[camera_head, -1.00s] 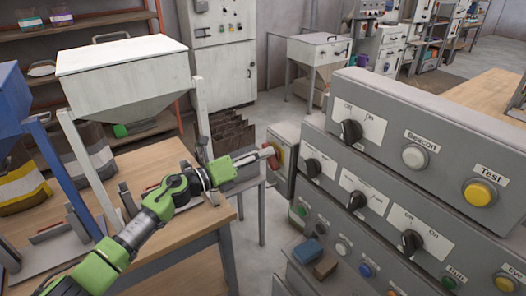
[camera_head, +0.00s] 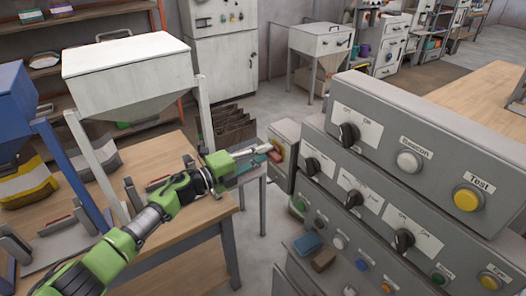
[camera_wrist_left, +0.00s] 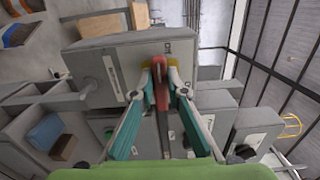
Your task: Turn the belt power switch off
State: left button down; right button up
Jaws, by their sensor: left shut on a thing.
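A pale label with small marks (camera_wrist_left: 133,67) shows on the box face there. The fingers partly hide the handle. My right gripper is not in view.
The large grey panel (camera_head: 455,140) with black knobs and coloured buttons fills the right. A blue block (camera_head: 308,244) and a brown block (camera_head: 324,260) lie near its lower edge. A wooden table (camera_head: 150,215) and a white hopper (camera_head: 128,70) stand at left.

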pick_arm(q)
jog(key=shift+r, duration=0.1)
dwell(0.4)
jog(key=c, duration=2)
grip_release()
jog(key=shift+d, duration=0.1)
jog(key=v, duration=1.2)
jog(key=shift+w, duration=0.1)
